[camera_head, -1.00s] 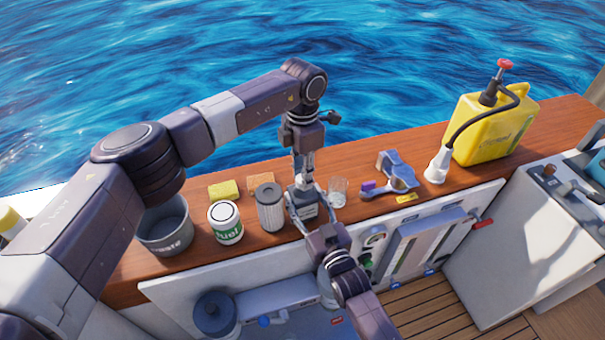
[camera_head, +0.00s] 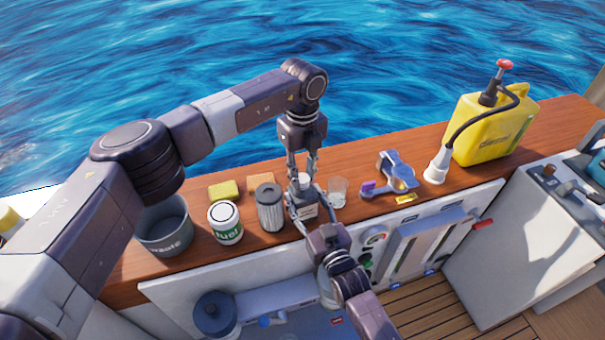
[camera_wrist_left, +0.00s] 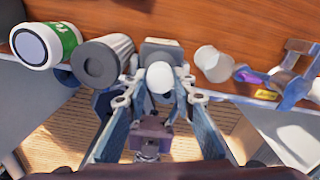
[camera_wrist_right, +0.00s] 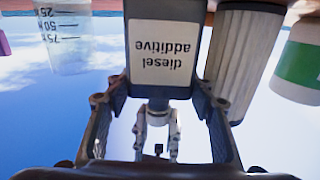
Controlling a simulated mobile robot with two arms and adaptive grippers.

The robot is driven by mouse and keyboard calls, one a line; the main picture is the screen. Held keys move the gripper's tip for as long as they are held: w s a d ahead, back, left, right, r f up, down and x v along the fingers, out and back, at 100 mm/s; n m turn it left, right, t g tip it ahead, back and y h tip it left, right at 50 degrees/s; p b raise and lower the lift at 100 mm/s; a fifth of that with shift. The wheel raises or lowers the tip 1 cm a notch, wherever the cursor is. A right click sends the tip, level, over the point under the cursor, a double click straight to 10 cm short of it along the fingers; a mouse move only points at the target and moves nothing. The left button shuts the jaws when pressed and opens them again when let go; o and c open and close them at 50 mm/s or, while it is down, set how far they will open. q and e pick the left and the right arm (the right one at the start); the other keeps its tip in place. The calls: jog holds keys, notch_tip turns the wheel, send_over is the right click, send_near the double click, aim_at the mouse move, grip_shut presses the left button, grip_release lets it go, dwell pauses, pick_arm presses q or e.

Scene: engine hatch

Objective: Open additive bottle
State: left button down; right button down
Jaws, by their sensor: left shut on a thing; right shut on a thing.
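The additive bottle (camera_head: 307,211) is grey, with a white label reading "diesel additive", upside down in the right wrist view (camera_wrist_right: 163,50). It is upright over the wooden counter; I cannot tell whether its base touches the wood. My right gripper (camera_head: 303,205) is shut around the bottle's body from the front. My left gripper (camera_head: 302,180) reaches down from above and is shut on the white cap (camera_wrist_left: 160,77) at the bottle's top. The cap is between its fingers in the left wrist view. Whether the cap is loose from the neck cannot be told.
A clear measuring cup (camera_head: 338,191) stands close right. A blue tool (camera_head: 398,176) and yellow diesel canister (camera_head: 492,128) are further right.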

aim_at(302, 178)
pick_arm(q)
jog(key=n, duration=1)
jog(key=shift+n, duration=0.4)
jog(key=shift+r, duration=0.25)
jog(key=shift+r, duration=0.95)
jog(key=shift+r, duration=2)
pick_arm(e)
jog(key=c, duration=0.8)
grip_release()
